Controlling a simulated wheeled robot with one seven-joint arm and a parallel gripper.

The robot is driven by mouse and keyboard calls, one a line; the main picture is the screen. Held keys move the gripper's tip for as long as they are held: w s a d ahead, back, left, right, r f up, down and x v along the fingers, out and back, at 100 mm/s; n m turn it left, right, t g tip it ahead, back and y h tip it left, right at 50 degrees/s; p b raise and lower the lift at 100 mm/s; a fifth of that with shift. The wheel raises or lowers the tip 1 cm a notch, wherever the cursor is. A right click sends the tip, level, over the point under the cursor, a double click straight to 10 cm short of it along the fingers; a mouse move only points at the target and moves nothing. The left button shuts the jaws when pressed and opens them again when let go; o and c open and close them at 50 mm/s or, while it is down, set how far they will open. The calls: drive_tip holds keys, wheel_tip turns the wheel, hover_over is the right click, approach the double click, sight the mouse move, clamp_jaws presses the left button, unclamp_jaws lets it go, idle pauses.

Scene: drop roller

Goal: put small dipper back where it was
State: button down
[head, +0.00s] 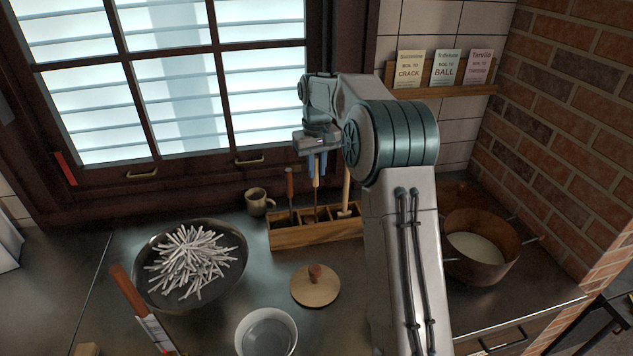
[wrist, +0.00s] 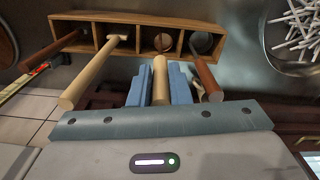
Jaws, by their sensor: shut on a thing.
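My gripper (head: 316,168) points down over the wooden rack (head: 290,239). Its blue fingers (wrist: 160,86) are shut on the upright pale handle of the small dipper (wrist: 160,72). In the wrist view the dipper's lower end lines up with the rack's third compartment from the left, where a round brown shape shows. I cannot tell whether it touches the floor of the compartment. A tool with a red-brown handle (head: 290,187) stands in the compartment beside it, and another pale-handled tool (head: 346,190) stands on the other side.
A dark-handled tool (wrist: 52,48) stands in the rack's end compartment. A mug (head: 257,203) is left of the rack. A bowl of white sticks (head: 150,262), a round wooden lid (head: 315,290), a pale bowl (head: 266,332) and a copper pot (head: 478,268) share the counter.

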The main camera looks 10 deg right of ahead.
sight(317, 179)
drive_tip(key=shift+f+p, duration=0.35)
drive_tip(key=shift+f, duration=1.55)
drive_tip(key=shift+f, duration=0.2)
drive_tip(key=c, duration=1.3)
unclamp_jaws()
drive_tip(key=shift+c, duration=0.2)
